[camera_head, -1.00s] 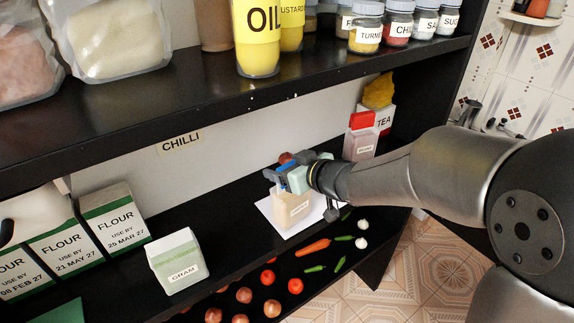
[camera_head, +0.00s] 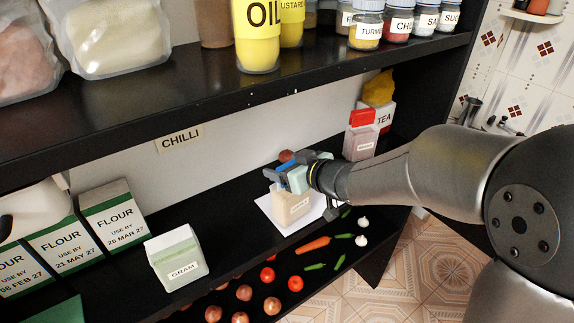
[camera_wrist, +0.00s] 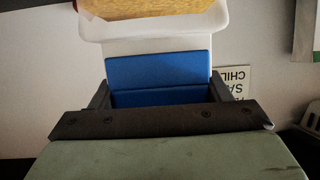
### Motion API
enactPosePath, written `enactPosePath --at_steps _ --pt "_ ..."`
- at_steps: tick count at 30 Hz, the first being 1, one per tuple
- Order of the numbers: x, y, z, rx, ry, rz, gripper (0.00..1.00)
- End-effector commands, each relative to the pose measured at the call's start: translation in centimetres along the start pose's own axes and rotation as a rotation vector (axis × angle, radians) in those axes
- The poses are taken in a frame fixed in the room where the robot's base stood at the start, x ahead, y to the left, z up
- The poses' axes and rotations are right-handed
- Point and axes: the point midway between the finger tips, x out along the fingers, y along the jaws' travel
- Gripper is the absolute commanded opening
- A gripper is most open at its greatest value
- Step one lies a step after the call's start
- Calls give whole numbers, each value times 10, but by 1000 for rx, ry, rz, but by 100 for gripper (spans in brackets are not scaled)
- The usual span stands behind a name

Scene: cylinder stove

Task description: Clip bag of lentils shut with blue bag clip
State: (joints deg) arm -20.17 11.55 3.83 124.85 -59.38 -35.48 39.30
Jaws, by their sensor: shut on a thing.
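The small bag of lentils (camera_head: 289,209), pale with a white label, stands upright on a white sheet on the lower shelf. The blue bag clip (camera_head: 283,182) is at the top of the bag. My gripper (camera_head: 294,178) is shut on the clip, just above the bag. In the wrist view the blue clip (camera_wrist: 160,80) sits between my dark fingers, and the white top of the bag (camera_wrist: 150,32) with tan contents (camera_wrist: 150,8) shows beyond it. The clip overlaps the bag's top edge in view; I cannot tell whether its jaws are closed around it.
A gram bag (camera_head: 177,258) and several flour boxes (camera_head: 113,217) stand to the left. The upper shelf (camera_head: 200,98) overhangs. Vegetables lie on the level below.

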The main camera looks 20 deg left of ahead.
Motion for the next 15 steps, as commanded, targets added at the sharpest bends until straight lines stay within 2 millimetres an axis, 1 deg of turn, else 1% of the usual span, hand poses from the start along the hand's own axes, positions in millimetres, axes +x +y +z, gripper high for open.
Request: enactPosePath --at_steps 1,5,6,8,9,15 --pt "0 0 3 1 -5 0 49" --pt "0 0 4 1 -7 0 49" --pt "0 0 4 2 -7 0 76" --pt "0 0 4 2 -8 0 93" --pt "0 0 4 2 -8 0 96" --pt "1 0 5 1 -9 0 96"
